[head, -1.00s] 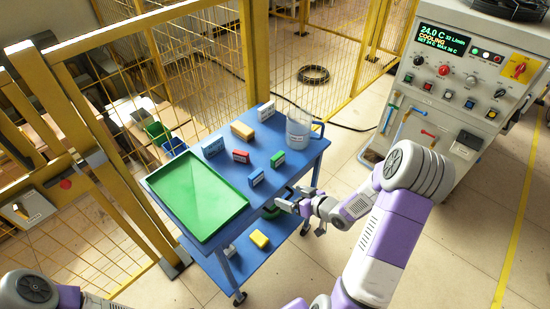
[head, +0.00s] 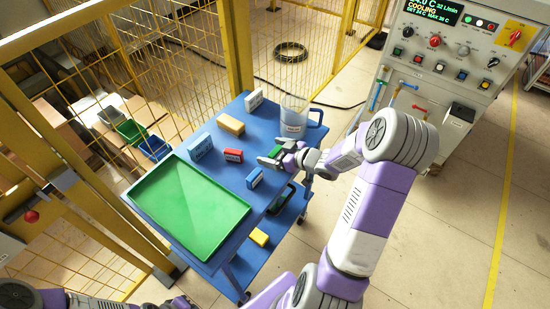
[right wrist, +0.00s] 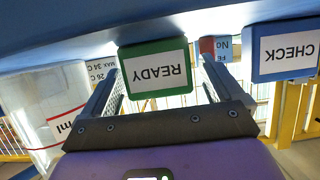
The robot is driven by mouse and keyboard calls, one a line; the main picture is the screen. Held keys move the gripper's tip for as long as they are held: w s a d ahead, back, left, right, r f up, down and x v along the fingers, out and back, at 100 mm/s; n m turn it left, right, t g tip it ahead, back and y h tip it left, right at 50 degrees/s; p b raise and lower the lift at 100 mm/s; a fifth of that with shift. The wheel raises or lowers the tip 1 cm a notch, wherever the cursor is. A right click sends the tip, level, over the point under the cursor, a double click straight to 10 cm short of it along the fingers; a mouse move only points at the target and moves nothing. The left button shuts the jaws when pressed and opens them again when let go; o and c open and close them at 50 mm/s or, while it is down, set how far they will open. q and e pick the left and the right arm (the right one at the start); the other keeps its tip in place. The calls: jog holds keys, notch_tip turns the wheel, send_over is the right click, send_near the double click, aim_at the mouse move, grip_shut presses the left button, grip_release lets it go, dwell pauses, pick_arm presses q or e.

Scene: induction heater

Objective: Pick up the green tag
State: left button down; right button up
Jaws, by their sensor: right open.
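The green tag (right wrist: 155,70), with a white label that reads READY upside down, stands between the two fingers of my right gripper (right wrist: 158,92) in the right wrist view. The fingers are open, one on each side of it. In the head view my right gripper (head: 270,159) is at the right edge of the blue cart top and partly covers the green tag (head: 276,151).
A clear jug (head: 292,116) is just behind my gripper. A green tray (head: 188,205) fills the cart's near left.

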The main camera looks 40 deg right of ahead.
jog(key=shift+w+a+f, duration=0.15)
jog(key=shift+w, duration=0.3)
jog(key=c, duration=1)
